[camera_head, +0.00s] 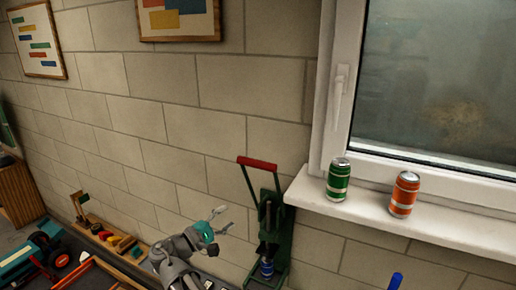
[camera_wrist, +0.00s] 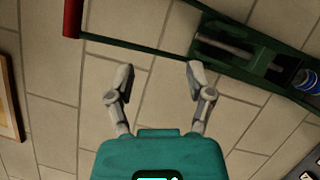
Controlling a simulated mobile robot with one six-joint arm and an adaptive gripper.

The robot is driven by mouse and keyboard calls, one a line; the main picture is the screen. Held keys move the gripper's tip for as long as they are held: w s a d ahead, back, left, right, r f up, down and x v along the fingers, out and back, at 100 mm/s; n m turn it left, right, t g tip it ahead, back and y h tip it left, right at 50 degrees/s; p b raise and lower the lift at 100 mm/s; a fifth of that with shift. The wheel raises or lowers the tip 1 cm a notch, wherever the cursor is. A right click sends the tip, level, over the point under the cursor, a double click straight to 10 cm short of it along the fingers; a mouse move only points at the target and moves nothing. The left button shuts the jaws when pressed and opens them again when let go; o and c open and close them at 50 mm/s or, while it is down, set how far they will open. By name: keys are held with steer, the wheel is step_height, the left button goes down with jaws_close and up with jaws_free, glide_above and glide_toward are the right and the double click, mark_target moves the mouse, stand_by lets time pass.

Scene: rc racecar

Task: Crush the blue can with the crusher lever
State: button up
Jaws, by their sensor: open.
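The green can crusher (camera_head: 270,225) stands upright against the block wall, its lever with the red handle (camera_head: 258,163) raised at the top. The blue can (camera_head: 267,268) sits low inside the crusher. In the wrist view the crusher (camera_wrist: 240,52) lies across the upper right, the red handle (camera_wrist: 72,18) is at the upper left, and the blue can (camera_wrist: 307,80) is at the right edge. My gripper (camera_head: 224,219) is left of the crusher, below the handle. In the wrist view my gripper (camera_wrist: 158,78) has its fingers spread and empty, near the lever's thin bar.
A green can (camera_head: 338,180) and an orange can (camera_head: 404,194) stand on the white windowsill (camera_head: 450,226) at right. A wooden tray (camera_head: 110,236) with coloured items and a toy vehicle (camera_head: 30,260) lie at lower left. A blue object (camera_head: 395,281) shows at the bottom right.

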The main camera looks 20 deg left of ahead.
mark_target(255, 167)
step_height(255, 167, up, 11)
steer(key=s+m+p, duration=0.2)
steer(key=m+p, duration=0.2)
steer(key=p, duration=0.5)
steer(key=shift+s+r+m, duration=0.15)
steer(key=shift+s+m, duration=0.2)
steer(key=shift+m, duration=0.05)
steer(key=shift+w, duration=0.15)
steer(key=shift+r+p+x, duration=0.15)
steer(key=shift+p+x, duration=0.5)
steer(key=shift+x, duration=2.75)
steer(key=shift+r+p+x, duration=0.15)
steer(key=shift+p+x, duration=0.45)
steer(key=shift+x, duration=2.75)
steer(key=shift+d, duration=0.1)
steer(key=shift+c, duration=0.2)
jaws_close()
